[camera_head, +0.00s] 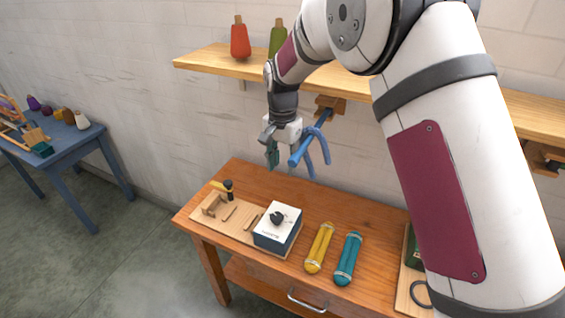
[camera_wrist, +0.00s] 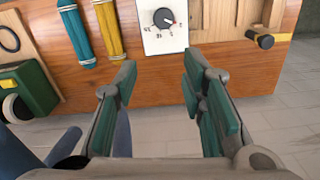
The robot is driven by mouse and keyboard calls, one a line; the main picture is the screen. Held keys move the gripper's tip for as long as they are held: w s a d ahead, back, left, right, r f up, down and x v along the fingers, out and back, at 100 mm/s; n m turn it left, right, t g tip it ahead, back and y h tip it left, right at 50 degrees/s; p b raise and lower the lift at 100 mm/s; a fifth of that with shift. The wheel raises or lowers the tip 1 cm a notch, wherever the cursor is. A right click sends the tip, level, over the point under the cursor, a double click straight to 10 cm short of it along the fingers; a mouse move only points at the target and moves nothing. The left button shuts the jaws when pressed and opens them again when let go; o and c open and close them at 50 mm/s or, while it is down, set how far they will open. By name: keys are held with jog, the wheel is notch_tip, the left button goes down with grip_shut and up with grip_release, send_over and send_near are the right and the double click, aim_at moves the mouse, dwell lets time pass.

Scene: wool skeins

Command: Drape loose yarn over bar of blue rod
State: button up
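The blue rod (camera_head: 298,154) juts out from a wooden block under the wall shelf, in the head view. A loose loop of blue yarn (camera_head: 325,150) hangs over its bar, with its ends dangling on either side above the table. My gripper (camera_head: 272,158) points downward just left of the rod's outer end, apart from the yarn as far as I can see. In the wrist view my gripper (camera_wrist: 157,78) is open, with nothing between its teal finger pads. Blue shapes (camera_wrist: 20,156) show at the lower left there; I cannot tell which are rod and which are yarn.
The wooden table (camera_head: 263,179) below holds a boxed dial (camera_head: 278,226), a yellow skein (camera_head: 319,248) and a teal skein (camera_head: 347,259). Cones stand on the shelf (camera_head: 210,60) above. A blue side table (camera_head: 80,141) stands at far left, with open floor between.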

jog(key=o, duration=1)
jog(key=shift+o, duration=0.2)
jog(key=shift+r, duration=2.75)
jog(key=shift+r, duration=0.1)
